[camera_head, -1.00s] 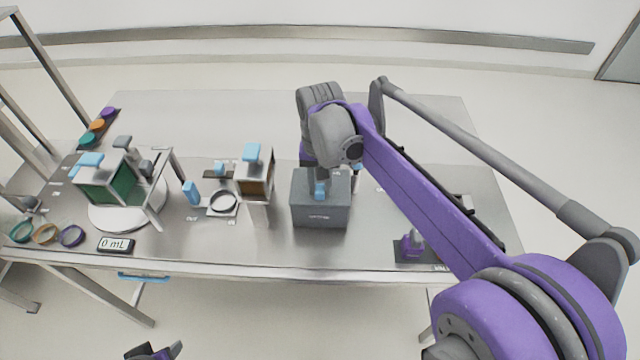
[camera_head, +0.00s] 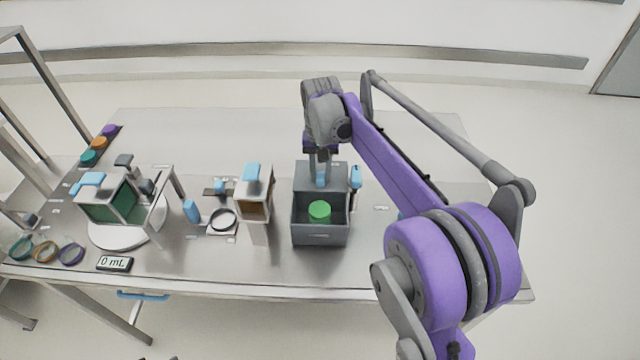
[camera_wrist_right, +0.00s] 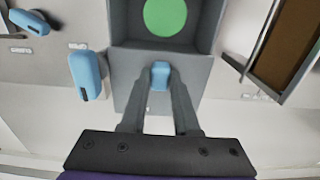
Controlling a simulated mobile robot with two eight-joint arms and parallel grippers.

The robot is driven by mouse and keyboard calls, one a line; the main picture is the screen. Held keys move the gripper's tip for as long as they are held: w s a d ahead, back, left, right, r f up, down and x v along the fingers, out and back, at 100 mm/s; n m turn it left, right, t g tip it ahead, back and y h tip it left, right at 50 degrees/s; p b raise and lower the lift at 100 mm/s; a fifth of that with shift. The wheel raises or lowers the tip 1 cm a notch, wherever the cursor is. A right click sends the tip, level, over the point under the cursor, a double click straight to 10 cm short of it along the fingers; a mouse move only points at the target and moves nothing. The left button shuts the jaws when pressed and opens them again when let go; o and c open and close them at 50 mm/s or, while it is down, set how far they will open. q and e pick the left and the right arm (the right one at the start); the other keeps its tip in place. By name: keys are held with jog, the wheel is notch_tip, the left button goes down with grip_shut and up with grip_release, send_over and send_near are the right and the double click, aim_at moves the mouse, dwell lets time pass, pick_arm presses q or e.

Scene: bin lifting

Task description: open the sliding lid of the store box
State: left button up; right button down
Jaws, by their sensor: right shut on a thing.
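The store box (camera_head: 319,240) is a dark grey box right of the middle of the table. Its grey sliding lid (camera_head: 302,178) is drawn toward the far side, so the front part of the box is open. A round green thing (camera_head: 319,211) shows inside; it also shows in the right wrist view (camera_wrist_right: 165,16). My right gripper (camera_head: 320,166) is shut on the lid's blue handle (camera_head: 320,180). In the right wrist view the handle (camera_wrist_right: 160,74) sits between the fingertips. My left gripper does not show clearly in any view.
A blue-handled item (camera_head: 355,176) stands close by the box's right side. A blue-topped box with a brown panel (camera_head: 256,188) stands to its left. Farther left are a round dish (camera_head: 222,220), a green-panelled case (camera_head: 112,205) and a "0 mL" display (camera_head: 114,264). Bare table lies behind the box.

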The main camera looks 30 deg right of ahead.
aim_at(321, 175)
jog(key=c, duration=0.6)
grip_release()
jog(key=shift+c, duration=0.2)
jog(key=shift+r, duration=0.15)
notch_tip(321, 175, up, 11)
jog(key=shift+f+p, duration=0.2)
jog(key=shift+p, duration=0.2)
jog(key=s+a+f+n+t, duration=0.2)
jog(key=s+a+f, duration=0.2)
jog(key=s, duration=0.3)
jog(key=s+a+f+n+t, duration=0.1)
jog(key=s+a+f+n, duration=0.1)
jog(key=s+a+f, duration=0.2)
jog(key=s+a+f+n+t, duration=0.2)
jog(key=s+a+f, duration=0.1)
jog(key=s+f, duration=0.5)
jog(key=shift+s+a+f+t, duration=0.1)
jog(key=shift+s+a, duration=0.05)
jog(key=shift+s, duration=0.45)
jog(key=shift+s+a+f+t, duration=0.1)
jog(key=shift+s+f, duration=0.05)
jog(key=shift+s, duration=0.5)
jog(key=shift+s+a+f+t, duration=0.1)
jog(key=shift+s+a, duration=0.05)
jog(key=shift+s, duration=0.45)
